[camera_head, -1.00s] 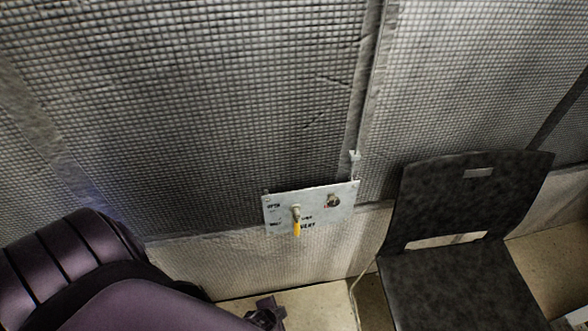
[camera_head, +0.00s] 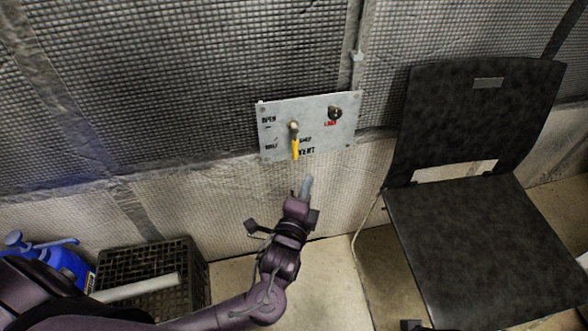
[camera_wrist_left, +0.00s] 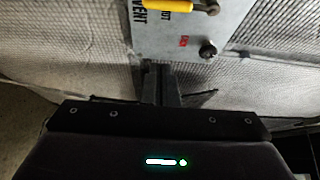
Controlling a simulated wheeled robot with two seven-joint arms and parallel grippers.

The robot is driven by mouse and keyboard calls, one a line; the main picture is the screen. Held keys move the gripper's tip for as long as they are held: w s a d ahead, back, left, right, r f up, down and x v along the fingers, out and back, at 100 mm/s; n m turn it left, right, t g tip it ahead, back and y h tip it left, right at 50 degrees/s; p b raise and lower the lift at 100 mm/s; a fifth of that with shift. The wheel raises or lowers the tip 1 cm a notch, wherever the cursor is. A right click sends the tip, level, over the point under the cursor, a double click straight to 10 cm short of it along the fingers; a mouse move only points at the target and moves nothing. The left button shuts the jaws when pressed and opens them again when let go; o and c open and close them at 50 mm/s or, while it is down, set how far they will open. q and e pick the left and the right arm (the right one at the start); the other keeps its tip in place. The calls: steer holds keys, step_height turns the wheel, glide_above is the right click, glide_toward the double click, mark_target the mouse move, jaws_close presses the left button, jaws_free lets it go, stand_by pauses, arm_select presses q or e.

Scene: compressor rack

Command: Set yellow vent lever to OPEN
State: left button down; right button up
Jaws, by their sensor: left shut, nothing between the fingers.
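The yellow vent lever (camera_head: 295,148) is on a grey metal panel (camera_head: 337,138) on the wall. Its yellow handle hangs almost straight down from a metal pivot, with OPEN lettered at the panel's upper left. My left gripper (camera_head: 306,186) is shut and empty, just below the panel and apart from the lever. In the left wrist view the yellow lever (camera_wrist_left: 168,5) is at the top edge, partly cut off, and the shut fingers (camera_wrist_left: 161,84) point at the panel. My right gripper is not in view.
A dark round knob (camera_head: 335,112) with red lettering sits at the panel's upper right. A black chair (camera_head: 470,230) stands close on the right. A black crate (camera_head: 185,262) and a blue container (camera_head: 62,258) are at lower left. Open floor lies between the crate and chair.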

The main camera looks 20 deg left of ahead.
mark_target(295, 144)
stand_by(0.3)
arm_select(q)
steer(key=w+a+b, duration=0.2)
steer(key=w+a, duration=0.2)
steer(key=w, duration=0.4)
steer(key=shift+w, duration=0.2)
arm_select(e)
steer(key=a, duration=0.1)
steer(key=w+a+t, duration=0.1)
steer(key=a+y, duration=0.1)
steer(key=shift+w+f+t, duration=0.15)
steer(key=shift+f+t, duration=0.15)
arm_select(q)
steer(key=shift+a, duration=0.15)
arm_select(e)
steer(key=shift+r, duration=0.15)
